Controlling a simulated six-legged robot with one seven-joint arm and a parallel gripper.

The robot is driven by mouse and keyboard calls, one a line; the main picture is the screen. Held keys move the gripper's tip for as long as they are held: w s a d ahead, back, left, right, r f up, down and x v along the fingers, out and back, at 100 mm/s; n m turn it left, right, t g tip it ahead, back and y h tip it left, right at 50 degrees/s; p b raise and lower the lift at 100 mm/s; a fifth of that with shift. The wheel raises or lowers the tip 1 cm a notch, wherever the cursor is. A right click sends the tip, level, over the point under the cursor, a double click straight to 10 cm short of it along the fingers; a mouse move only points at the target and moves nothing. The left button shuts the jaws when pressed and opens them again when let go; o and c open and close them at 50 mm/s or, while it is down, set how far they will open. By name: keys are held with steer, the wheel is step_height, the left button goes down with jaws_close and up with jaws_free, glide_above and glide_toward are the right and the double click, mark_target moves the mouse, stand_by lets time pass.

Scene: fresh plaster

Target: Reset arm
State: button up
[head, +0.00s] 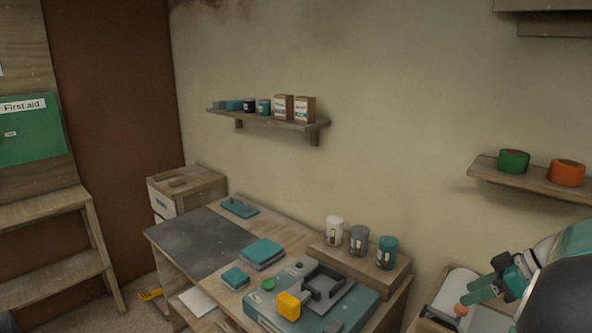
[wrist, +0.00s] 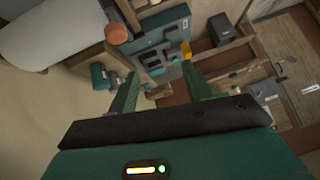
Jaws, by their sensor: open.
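My arm comes in at the lower right of the head view, ending in my gripper (head: 488,284) with green fingers. In the wrist view my gripper (wrist: 161,80) has its two green fingers spread well apart, with nothing between them. It is open and empty, held in the air to the right of the workbench (head: 165,243). The wrist view looks across the room at a slant, with the bench and floor beyond the fingers.
A teal case (head: 258,306) with a yellow block (head: 288,305) lies on the bench. Several cans stand on a wooden riser (head: 330,255). A wall shelf (head: 530,180) with green and orange rolls is above my arm. An orange knob (head: 461,310) is close by my gripper.

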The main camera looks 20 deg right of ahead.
steer(key=w+a+r+g, duration=0.1)
steer(key=w+a+g, duration=0.35)
steer(key=a, duration=0.75)
steer(key=s+a+m+t+h, duration=0.2)
steer(key=a+m+t+h, duration=0.1)
steer(key=a, duration=2.6)
steer(key=shift+s+f+m+h, duration=0.2)
steer(key=shift+m+h, duration=0.2)
steer(key=shift+h, duration=0.4)
steer(key=shift+w, duration=0.1)
steer(key=shift+c, duration=1.4)
steer(key=shift+d, duration=0.1)
steer(key=shift+d, duration=0.15)
